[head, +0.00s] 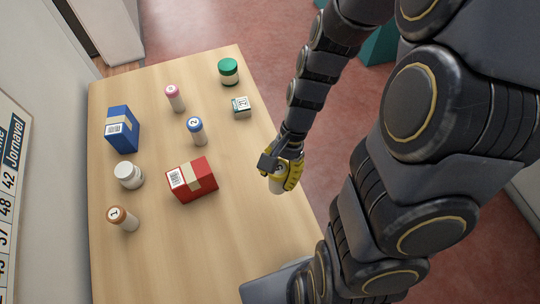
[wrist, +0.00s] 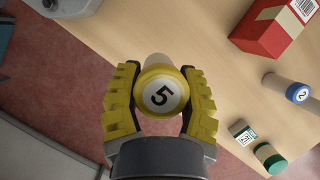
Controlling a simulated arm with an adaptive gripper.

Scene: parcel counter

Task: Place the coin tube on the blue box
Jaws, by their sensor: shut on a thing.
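My gripper (head: 282,177) has yellow fingers and is shut on a coin tube, held at the table's right edge in the head view. The wrist view shows the held coin tube (wrist: 161,93) nearly end-on, with a yellow cap marked 5 and a pale body behind it. In the head view only the tube's pale end (head: 277,187) shows below the fingers. The blue box (head: 122,144) stands at the table's left side, away from my gripper, with a tan strip and a white label. Nothing lies on its top.
The red box (head: 204,189) stands between my gripper and the white jar (head: 129,175). Other tubes have caps marked 2 (head: 196,131), marked 1 (head: 123,218) and pink (head: 175,98). A green-lidded jar (head: 228,72) and a small box (head: 241,107) stand farther back. The table's front (head: 205,255) is clear.

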